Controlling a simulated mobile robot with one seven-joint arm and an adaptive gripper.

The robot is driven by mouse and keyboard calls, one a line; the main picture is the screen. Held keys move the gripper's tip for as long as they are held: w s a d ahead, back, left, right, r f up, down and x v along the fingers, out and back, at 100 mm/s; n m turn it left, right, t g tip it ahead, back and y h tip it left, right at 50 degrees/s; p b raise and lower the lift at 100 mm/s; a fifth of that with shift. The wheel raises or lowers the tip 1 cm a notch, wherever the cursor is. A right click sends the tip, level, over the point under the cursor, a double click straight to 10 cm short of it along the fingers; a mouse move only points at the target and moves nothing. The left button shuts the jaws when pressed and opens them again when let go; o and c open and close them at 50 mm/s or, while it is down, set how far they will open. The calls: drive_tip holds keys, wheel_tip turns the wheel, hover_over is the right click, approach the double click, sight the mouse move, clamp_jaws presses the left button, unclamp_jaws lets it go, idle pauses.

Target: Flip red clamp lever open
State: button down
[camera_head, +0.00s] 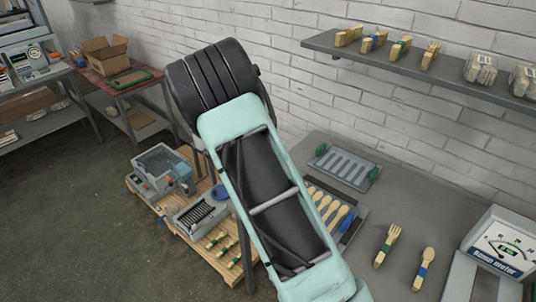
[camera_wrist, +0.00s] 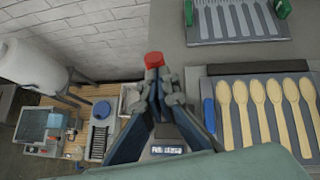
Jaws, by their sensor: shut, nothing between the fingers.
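In the wrist view my gripper (camera_wrist: 157,85) is shut, its two fingers meeting near the table's left edge. A red knob-like piece (camera_wrist: 154,59), which looks like the end of the red clamp lever, shows just beyond the fingertips. I cannot tell whether the fingers touch it. The rest of the lever is hidden behind the fingers. To the right lies a dark tray (camera_wrist: 229,130) with a row of wooden spoons (camera_wrist: 259,100) and a blue handle (camera_wrist: 208,115) at its left side. In the head view my arm hides the gripper and the lever.
A slotted plate (camera_wrist: 235,26) with green clamps (camera_wrist: 282,8) lies beyond the tray. A pallet (camera_head: 215,255) with machine parts stands on the floor at left.

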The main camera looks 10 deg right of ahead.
drive_tip(key=shift+w+d+f, duration=0.25)
drive_tip(key=shift+w+d, duration=0.4)
drive_tip(key=shift+d, duration=0.3)
drive_tip(key=shift+w+d, duration=0.1)
drive_tip(key=shift+d, duration=0.05)
drive_tip(key=shift+d+r, duration=0.15)
drive_tip(key=shift+d, duration=0.05)
